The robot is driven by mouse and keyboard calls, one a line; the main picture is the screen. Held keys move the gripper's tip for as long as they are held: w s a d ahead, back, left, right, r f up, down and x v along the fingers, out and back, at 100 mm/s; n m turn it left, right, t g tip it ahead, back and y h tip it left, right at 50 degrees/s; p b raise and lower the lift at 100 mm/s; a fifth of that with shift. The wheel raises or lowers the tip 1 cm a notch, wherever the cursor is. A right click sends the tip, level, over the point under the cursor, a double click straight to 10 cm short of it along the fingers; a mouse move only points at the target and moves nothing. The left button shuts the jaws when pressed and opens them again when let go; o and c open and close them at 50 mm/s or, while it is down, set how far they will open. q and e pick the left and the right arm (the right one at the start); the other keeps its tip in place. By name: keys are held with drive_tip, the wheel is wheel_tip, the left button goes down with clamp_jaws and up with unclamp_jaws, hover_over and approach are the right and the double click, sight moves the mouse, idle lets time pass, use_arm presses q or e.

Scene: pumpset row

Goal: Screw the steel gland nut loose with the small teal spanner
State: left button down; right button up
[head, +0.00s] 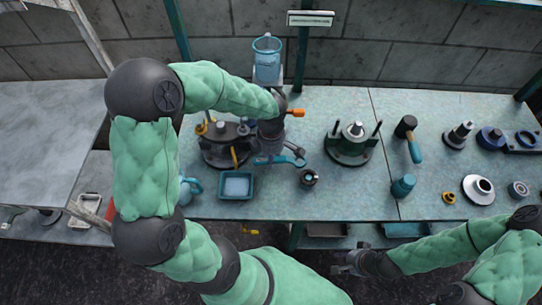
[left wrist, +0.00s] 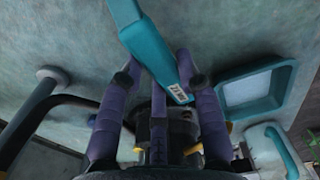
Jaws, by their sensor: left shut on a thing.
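The small teal spanner (head: 286,161) shows in the head view just below my left wrist, lying roughly level, its forked end to the right. In the left wrist view the spanner (left wrist: 152,45) is pinched between the purple fingers of my left gripper (left wrist: 158,78). A small dark round fitting with a pale top (head: 309,178) stands just below and right of the spanner's end; they look apart. I cannot tell for sure which part is the steel gland nut. My right gripper (head: 344,264) is low, off the bench's front edge, apparently open and empty.
A dark pump unit (head: 222,150) stands left of my left gripper, another (head: 351,146) to the right. A teal tray (head: 237,197), a teal mug (head: 190,188) and a mallet (head: 411,140) are on the bench. Several machine parts fill the right end. The front middle is clear.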

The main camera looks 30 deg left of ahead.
use_arm(q)
drive_tip(key=shift+f, duration=0.45)
drive_tip(key=shift+f+b, duration=0.1)
drive_tip(key=shift+b, duration=0.25)
drive_tip(key=shift+f+b, duration=0.3)
drive_tip(key=shift+f, duration=0.05)
drive_tip(key=shift+f, duration=0.15)
drive_tip(key=c, duration=0.8)
unclamp_jaws()
wheel_tip(320, 180, up, 12)
drive_tip(key=shift+r, duration=0.1)
